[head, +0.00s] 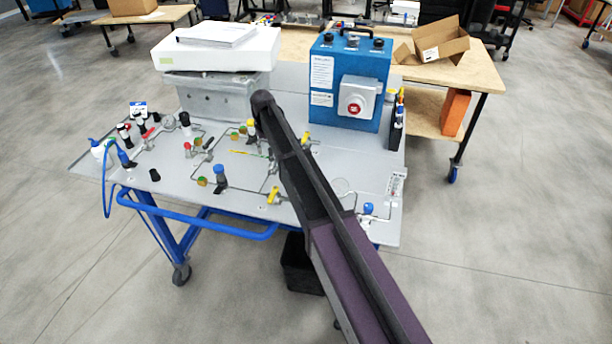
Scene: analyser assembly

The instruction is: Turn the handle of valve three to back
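The grey panel table (225,275) with a blue frame carries several small valves joined by thin metal tubing. A yellow handle (272,195) stands near the front edge, left of my dark arm. Another yellow handle (305,138) shows just right of the arm, and a red handle (148,132) is at the left. No label for valve three can be read, so I cannot tell which handle is its own. My arm crosses the panel from the lower right and covers part of its middle. My gripper cannot be made out.
A blue box with a red-and-white knob (350,90) stands at the back right of the panel. A grey metal box (215,95) under a white case stands at the back left. A wooden table (455,75) is behind. The floor in front is clear, except a black bin (300,268).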

